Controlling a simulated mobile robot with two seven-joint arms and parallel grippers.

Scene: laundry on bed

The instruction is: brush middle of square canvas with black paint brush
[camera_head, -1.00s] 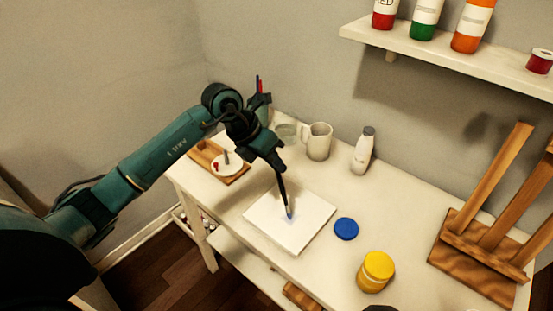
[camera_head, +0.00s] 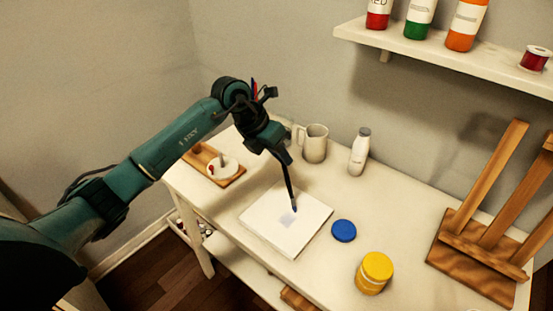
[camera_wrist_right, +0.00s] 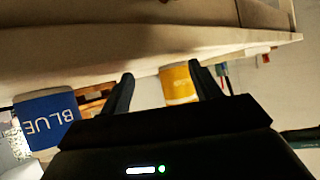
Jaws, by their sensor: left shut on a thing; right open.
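The square white canvas (camera_head: 270,232) lies flat on the white table in the head view. A pale bluish mark (camera_head: 287,219) shows near its middle. My left gripper (camera_head: 284,160) is shut on the black paint brush (camera_head: 291,187) and holds it nearly upright above the canvas. The brush tip is at or just above the canvas, by the right side of the mark; I cannot tell whether it touches. My right gripper (camera_wrist_right: 163,92) is open in the right wrist view, with nothing between its fingers.
A blue lid (camera_head: 344,231) and a yellow jar (camera_head: 374,272) are right of the canvas. A pitcher (camera_head: 314,144), a white bottle (camera_head: 359,152) and a wooden tray (camera_head: 232,180) stand behind. A wooden easel (camera_head: 470,255) is at right. The right wrist view shows a BLUE-labelled container (camera_wrist_right: 47,120).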

